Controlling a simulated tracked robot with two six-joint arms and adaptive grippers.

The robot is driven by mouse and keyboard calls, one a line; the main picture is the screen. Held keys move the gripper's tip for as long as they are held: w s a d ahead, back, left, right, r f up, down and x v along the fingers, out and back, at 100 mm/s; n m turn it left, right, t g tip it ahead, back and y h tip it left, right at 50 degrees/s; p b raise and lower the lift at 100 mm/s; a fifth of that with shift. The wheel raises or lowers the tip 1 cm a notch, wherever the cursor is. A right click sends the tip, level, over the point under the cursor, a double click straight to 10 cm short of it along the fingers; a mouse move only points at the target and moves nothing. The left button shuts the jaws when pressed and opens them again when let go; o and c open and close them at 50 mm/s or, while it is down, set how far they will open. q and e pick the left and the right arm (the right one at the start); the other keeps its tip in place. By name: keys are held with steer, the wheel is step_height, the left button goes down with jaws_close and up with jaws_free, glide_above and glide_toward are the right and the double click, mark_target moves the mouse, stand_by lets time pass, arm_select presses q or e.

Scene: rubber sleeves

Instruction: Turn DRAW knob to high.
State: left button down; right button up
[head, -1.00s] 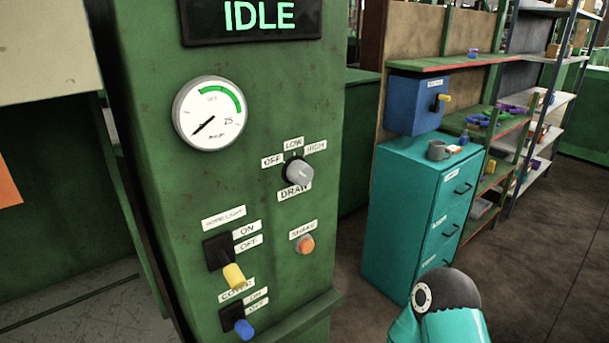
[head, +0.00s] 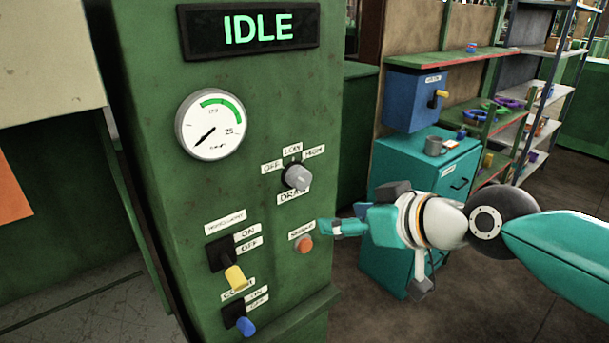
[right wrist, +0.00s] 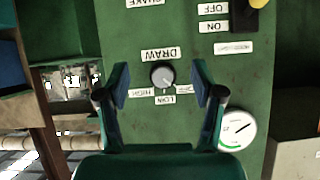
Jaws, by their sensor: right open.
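The DRAW knob (head: 297,177) is a round grey dial on the green machine panel, below the OFF, LOW and HIGH labels and above the DRAW label. Its pointer is too small to read surely. My right gripper (head: 345,226) is open and empty, in front of the panel, lower and to the right of the knob in the head view. In the right wrist view, which is upside down, the knob (right wrist: 162,75) appears between the two spread fingers (right wrist: 160,82), with the fingers apart from it. My left gripper is not in view.
An orange button (head: 304,245) sits below the knob. A yellow-handled switch (head: 234,277) and a blue-handled switch (head: 245,326) are lower left. A gauge (head: 212,125) and an IDLE display (head: 250,28) are above. A teal cabinet (head: 390,262) stands behind my right arm.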

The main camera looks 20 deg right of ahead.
steer(key=t, duration=0.1)
glide_toward(305, 182)
steer(key=shift+n+t, duration=0.3)
steer(key=p+x, duration=0.2)
steer(key=x, duration=0.7)
steer(key=shift+w+a+f, duration=0.15)
steer(key=shift+a+f, duration=0.1)
steer(key=shift+c, duration=0.2)
